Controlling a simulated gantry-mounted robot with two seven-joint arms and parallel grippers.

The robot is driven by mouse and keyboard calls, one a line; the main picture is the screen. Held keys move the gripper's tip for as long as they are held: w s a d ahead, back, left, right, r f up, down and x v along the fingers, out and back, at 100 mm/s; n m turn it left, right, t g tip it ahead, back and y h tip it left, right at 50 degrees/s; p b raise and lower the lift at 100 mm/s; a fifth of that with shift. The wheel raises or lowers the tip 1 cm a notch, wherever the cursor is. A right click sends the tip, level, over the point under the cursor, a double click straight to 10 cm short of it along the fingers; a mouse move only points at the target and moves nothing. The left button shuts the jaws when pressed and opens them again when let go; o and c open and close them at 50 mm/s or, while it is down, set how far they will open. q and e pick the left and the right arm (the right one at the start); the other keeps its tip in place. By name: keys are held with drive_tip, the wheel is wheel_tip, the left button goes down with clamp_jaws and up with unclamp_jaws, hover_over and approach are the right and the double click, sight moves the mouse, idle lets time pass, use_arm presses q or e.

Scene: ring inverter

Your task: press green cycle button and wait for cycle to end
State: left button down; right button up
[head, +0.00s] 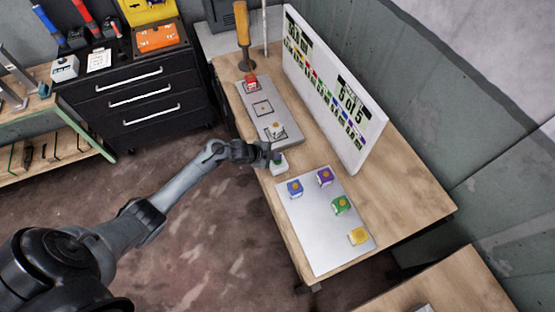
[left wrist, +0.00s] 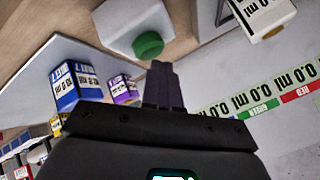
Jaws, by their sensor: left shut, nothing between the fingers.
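The green button (left wrist: 148,44) is a round dome on a white box (left wrist: 125,22) at the top of the left wrist view. In the head view the white box (head: 280,168) stands near the table's left edge, and my gripper hides most of its top. My left gripper (head: 274,154) is shut and empty over the box. Its closed fingertips (left wrist: 162,72) appear just below the green button in the left wrist view. I cannot tell whether they touch it. My right gripper is not in view.
A silver plate (head: 310,240) holds blue (head: 295,188), purple (head: 325,176), green (head: 340,204) and yellow (head: 358,236) blocks. A grey panel (head: 286,124) with a red block (head: 251,83) lies behind the button box. A white display board (head: 335,105) stands along the right.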

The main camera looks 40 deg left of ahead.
use_arm(q)
drive_tip(key=shift+f, duration=0.15)
idle(0.3)
drive_tip(key=shift+f+b, duration=0.4)
drive_tip(key=shift+r, duration=0.2)
idle(0.4)
drive_tip(key=shift+r+p, duration=0.8)
drive_tip(key=shift+p, duration=0.15)
drive_tip(key=shift+r, duration=0.1)
wheel_tip(320, 180, up, 5)
drive_tip(key=p, duration=0.4)
drive_tip(key=shift+p, duration=0.4)
drive_tip(key=shift+s+f, duration=0.1)
drive_tip(key=shift+f, duration=0.1)
